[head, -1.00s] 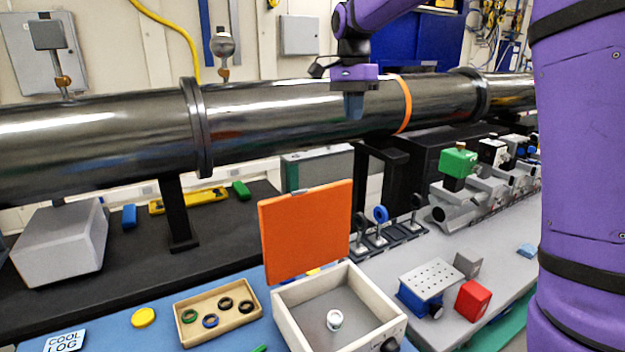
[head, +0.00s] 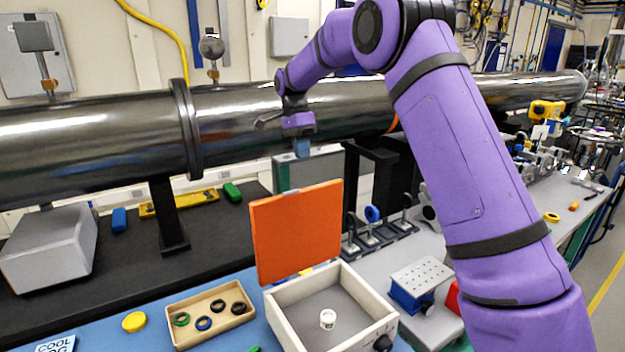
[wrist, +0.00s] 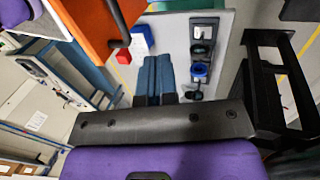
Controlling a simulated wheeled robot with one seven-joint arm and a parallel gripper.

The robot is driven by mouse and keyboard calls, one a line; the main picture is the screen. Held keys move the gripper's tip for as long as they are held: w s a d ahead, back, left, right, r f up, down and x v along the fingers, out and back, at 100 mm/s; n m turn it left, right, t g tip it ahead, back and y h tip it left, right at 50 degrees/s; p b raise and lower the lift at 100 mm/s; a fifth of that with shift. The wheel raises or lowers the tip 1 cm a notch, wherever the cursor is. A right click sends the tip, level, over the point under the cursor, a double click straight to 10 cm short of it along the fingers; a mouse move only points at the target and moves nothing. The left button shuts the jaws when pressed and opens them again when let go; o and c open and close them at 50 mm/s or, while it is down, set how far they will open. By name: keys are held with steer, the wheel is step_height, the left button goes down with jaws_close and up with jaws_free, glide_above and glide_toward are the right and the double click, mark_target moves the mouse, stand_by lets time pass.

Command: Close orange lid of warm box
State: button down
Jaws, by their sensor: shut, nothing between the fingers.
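The orange lid (head: 297,230) stands upright, open, at the back edge of the white warm box (head: 318,333) in the head view. The box is open on top, with a small white cup-like piece (head: 327,319) inside. My gripper (head: 302,147) is above and behind the lid, apart from it, pointing down in front of the metal pipe. In the wrist view its two blue fingers (wrist: 154,78) are together with nothing between them. The orange lid (wrist: 85,25) shows at the upper left there, with a dark handle at its edge.
The large metal pipe (head: 80,140) runs across behind my gripper. A tray of rings (head: 180,331) lies left of the box. A perforated block (head: 421,279) and ring-topped optics mounts (head: 372,214) stand to its right. A grey housing (head: 48,250) is at far left.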

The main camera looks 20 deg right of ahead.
steer(key=s+d+f, duration=0.1)
steer(key=s+f, duration=0.4)
steer(key=f, duration=0.1)
steer(key=shift+s, duration=0.35)
